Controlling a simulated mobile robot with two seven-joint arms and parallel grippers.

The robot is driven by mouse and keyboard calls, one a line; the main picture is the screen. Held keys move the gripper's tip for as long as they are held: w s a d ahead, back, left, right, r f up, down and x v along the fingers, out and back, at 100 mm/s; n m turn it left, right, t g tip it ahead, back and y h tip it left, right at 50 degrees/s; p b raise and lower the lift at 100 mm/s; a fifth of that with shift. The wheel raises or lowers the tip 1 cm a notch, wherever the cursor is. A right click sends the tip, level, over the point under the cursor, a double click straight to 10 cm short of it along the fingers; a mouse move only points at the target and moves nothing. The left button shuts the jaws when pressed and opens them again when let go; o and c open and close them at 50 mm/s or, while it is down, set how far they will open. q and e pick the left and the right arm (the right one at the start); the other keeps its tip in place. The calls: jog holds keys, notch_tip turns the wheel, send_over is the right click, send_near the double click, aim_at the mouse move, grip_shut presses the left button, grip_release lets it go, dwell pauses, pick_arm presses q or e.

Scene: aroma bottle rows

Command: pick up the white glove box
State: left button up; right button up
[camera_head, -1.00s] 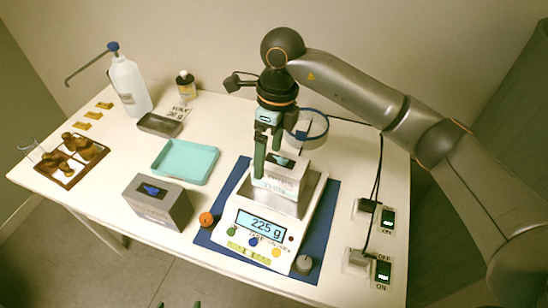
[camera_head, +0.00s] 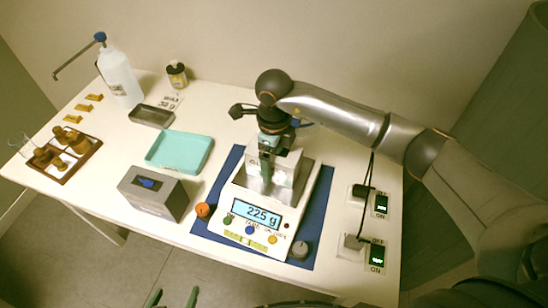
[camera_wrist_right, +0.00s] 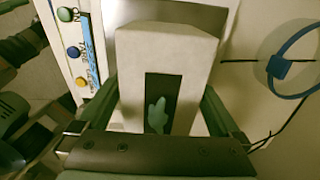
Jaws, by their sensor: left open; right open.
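The white glove box (camera_head: 284,166) stands on the metal pan of the scale (camera_head: 250,212). In the right wrist view the white box (camera_wrist_right: 190,48) has a dark slot in its top with a pale green glove tip showing. My right gripper (camera_head: 268,168) is at the box, pointing down. In the wrist view its two green fingers (camera_wrist_right: 157,110) are open, one on each side of the box; I cannot tell whether they touch it. My left gripper (camera_head: 174,298) shows only its two green fingertips at the bottom edge, apart and with nothing between them.
A grey box (camera_head: 154,192) with a blue glove stands left of the scale, beside an orange knob (camera_head: 203,210). A turquoise tray (camera_head: 180,151) lies behind it. Switches (camera_head: 376,256) and cables are on the right. A wash bottle (camera_head: 120,78) stands at the back left.

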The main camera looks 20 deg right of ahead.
jog(key=shift+f, duration=0.5)
jog(key=c, duration=1.3)
jog(key=shift+c, duration=0.5)
jog(key=shift+r, duration=0.15)
